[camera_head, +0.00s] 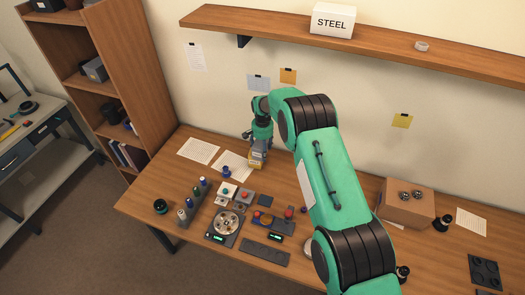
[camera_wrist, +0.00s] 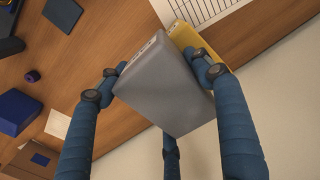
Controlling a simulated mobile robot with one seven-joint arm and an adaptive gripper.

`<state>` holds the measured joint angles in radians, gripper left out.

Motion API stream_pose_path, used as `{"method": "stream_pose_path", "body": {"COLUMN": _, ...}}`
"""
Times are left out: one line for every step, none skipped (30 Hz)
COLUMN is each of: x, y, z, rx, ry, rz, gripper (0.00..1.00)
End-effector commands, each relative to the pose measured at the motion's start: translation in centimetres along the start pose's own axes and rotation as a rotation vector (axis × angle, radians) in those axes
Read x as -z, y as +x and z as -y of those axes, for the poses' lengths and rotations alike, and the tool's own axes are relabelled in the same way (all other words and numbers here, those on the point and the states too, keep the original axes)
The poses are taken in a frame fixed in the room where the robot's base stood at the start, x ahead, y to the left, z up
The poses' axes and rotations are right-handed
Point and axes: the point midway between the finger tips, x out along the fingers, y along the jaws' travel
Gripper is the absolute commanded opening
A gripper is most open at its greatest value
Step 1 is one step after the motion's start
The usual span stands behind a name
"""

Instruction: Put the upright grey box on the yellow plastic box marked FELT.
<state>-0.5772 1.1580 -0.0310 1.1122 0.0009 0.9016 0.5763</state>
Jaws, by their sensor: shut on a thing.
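The grey box (camera_wrist: 165,85) is held between the blue fingers of my gripper (camera_wrist: 160,78), which is shut on it. In the head view the grey box (camera_head: 258,149) sits under my gripper (camera_head: 262,140), at the back of the table. The yellow box (camera_wrist: 195,42) shows partly behind the grey box in the wrist view. In the head view the yellow box (camera_head: 255,164) appears directly below the grey box. I cannot tell whether the two touch. The FELT marking cannot be read here.
Paper sheets (camera_head: 198,150) lie left of the boxes. Several small parts, bottles and a round dial device (camera_head: 227,223) stand in front. A cardboard box (camera_head: 408,203) stands at the right. A wall shelf (camera_head: 380,43) holds a white box marked STEEL (camera_head: 332,20).

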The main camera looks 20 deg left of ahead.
Motion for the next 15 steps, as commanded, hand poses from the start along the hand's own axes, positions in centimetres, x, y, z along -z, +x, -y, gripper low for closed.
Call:
{"method": "stream_pose_path", "body": {"x": 0.03, "y": -0.05, "z": 0.02, "rx": 0.0, "ry": 0.0, "rz": -0.001, "gripper": 0.33}}
{"method": "stream_pose_path", "body": {"x": 0.03, "y": -0.02, "z": 0.02, "rx": 0.0, "ry": 0.0, "rz": -0.001, "gripper": 0.33}}
{"method": "stream_pose_path", "body": {"x": 0.03, "y": 0.06, "z": 0.02, "rx": 0.0, "ry": 0.0, "rz": -0.001, "gripper": 0.33}}
{"method": "stream_pose_path", "body": {"x": 0.03, "y": 0.15, "z": 0.02, "rx": 0.0, "ry": 0.0, "rz": -0.001, "gripper": 0.33}}
{"method": "stream_pose_path", "body": {"x": 0.04, "y": 0.23, "z": 0.02, "rx": 0.001, "ry": 0.0, "rz": -0.001, "gripper": 0.33}}
{"method": "stream_pose_path", "body": {"x": 0.04, "y": 0.32, "z": 0.03, "rx": 0.001, "ry": 0.0, "rz": -0.001, "gripper": 0.33}}
{"method": "stream_pose_path", "body": {"x": 0.02, "y": 0.28, "z": 0.01, "rx": 0.0, "ry": 0.0, "rz": 0.0, "gripper": 0.71}}
{"method": "stream_pose_path", "body": {"x": 0.01, "y": 0.26, "z": 0.01, "rx": 0.0, "ry": 0.0, "rz": 0.0, "gripper": 0.77}}
{"method": "stream_pose_path", "body": {"x": 0.01, "y": 0.25, "z": 0.01, "rx": 0.0, "ry": 0.0, "rz": 0.0, "gripper": 0.84}}
{"method": "stream_pose_path", "body": {"x": 0.01, "y": 0.25, "z": 0.01, "rx": 0.0, "ry": 0.0, "rz": 0.0, "gripper": 0.84}}
{"method": "stream_pose_path", "body": {"x": 0.01, "y": 0.24, "z": 0.01, "rx": 0.0, "ry": 0.0, "rz": 0.0, "gripper": 0.84}}
{"method": "stream_pose_path", "body": {"x": 0.01, "y": 0.24, "z": 0.01, "rx": 0.0, "ry": 0.0, "rz": 0.0, "gripper": 0.84}}
{"method": "stream_pose_path", "body": {"x": 0.01, "y": 0.24, "z": 0.01, "rx": 0.0, "ry": 0.0, "rz": 0.0, "gripper": 0.84}}
{"method": "stream_pose_path", "body": {"x": 0.01, "y": 0.24, "z": 0.01, "rx": 0.0, "ry": 0.0, "rz": 0.0, "gripper": 0.84}}
{"method": "stream_pose_path", "body": {"x": 0.01, "y": 0.24, "z": 0.0, "rx": 0.0, "ry": 0.0, "rz": 0.0, "gripper": 0.84}}
